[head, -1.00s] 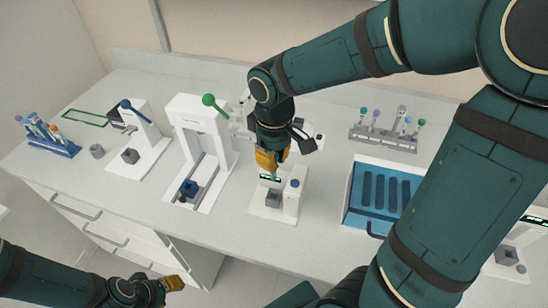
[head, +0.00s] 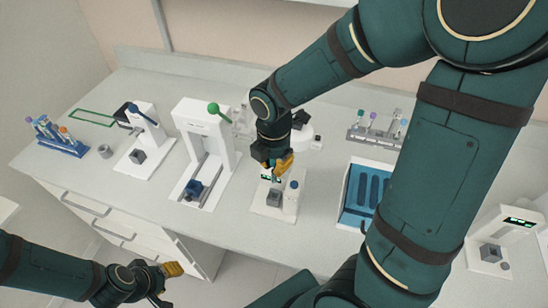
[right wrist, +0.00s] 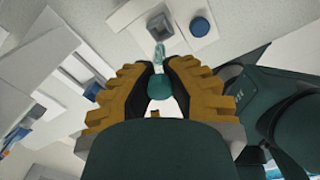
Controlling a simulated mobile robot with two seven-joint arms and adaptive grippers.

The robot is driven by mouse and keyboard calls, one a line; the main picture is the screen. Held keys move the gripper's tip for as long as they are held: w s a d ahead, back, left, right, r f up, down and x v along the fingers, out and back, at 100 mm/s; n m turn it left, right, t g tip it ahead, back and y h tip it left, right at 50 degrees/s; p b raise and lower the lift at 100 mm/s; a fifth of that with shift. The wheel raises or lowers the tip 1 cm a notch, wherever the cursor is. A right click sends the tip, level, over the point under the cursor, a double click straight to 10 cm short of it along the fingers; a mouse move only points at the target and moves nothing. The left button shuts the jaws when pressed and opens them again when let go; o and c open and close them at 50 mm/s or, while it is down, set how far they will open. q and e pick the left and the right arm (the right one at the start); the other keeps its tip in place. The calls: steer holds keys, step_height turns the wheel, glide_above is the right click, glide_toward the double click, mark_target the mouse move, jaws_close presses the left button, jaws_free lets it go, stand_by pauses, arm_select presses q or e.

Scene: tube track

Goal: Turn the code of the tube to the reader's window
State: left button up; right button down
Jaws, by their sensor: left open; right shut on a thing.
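My right gripper (head: 277,166) is shut on a tube with a teal cap (right wrist: 159,86). The clear tube body (right wrist: 159,56) points away from the fingers, towards a grey socket block. In the head view the gripper hangs over a small white device (head: 262,204) with a lit display, a grey socket block (head: 274,198) and a blue button (head: 294,185). I cannot make out the code on the tube or which way it faces; the fingers hide much of the tube in the head view. My left gripper (head: 172,270) is open and empty, low in front of the counter.
A white press-like stand (head: 188,116) with a green-knobbed lever is left of the device. A blue tray (head: 350,200) is on its right. Tube racks stand at the far left (head: 60,146) and back right (head: 368,136). Another device with a display (head: 487,232) is at right.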

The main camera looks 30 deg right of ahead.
mark_target(274, 182)
steer(key=shift+f+n, duration=0.1)
steer(key=shift+n, duration=0.8)
steer(key=shift+f+b, duration=1.95)
steer(key=shift+f, duration=0.35)
steer(key=shift+f+b, duration=0.3)
steer(key=shift+f, duration=0.35)
steer(key=shift+r+p, duration=0.6)
steer(key=shift+p, duration=0.05)
steer(key=shift+f, duration=0.65)
steer(key=shift+r, duration=0.15)
